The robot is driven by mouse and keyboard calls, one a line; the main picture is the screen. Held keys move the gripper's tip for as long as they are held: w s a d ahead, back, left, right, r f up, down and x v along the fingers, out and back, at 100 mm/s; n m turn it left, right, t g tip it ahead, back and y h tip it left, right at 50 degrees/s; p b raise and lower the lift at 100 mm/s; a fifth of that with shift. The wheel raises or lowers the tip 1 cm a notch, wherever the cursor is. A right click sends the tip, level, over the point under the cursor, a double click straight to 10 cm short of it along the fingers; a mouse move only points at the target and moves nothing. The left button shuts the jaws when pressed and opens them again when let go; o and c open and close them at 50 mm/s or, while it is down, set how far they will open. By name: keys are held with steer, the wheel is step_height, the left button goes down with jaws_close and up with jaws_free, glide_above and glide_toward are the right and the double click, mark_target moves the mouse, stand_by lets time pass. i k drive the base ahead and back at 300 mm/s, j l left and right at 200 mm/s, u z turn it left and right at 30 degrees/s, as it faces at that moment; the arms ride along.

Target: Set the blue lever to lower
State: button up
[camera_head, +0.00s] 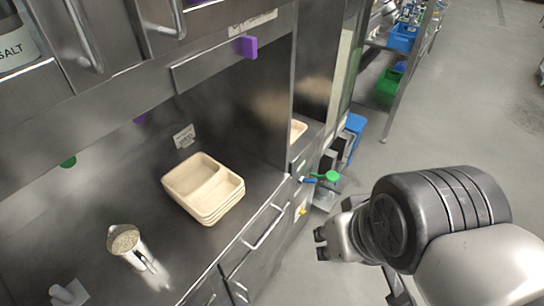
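The small blue lever (309,180) sticks out from the front edge of the steel counter, right of centre. It sits just left of a green round-ended lever (331,176). Its exact angle is hard to tell at this size. My gripper (321,244) is at the right of centre, in front of the counter front and below the blue lever in the picture. Its dark fingertips point left and appear apart, with nothing between them. It is not touching the lever.
A stack of beige compartment trays (203,187) and a metal cup of grain (124,240) stand on the counter. A drawer handle (265,228) and a yellow knob (302,211) are on the counter front. Open floor (440,120) lies to the right.

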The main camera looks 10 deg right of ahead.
mark_target(309, 181)
steer(key=l+u, duration=0.1)
steer(key=l, duration=0.2)
steer(key=i+l+u, duration=0.1)
steer(key=i, duration=0.45)
steer(key=i+l+u, duration=0.15)
steer(key=i, duration=0.4)
steer(key=l, duration=0.1)
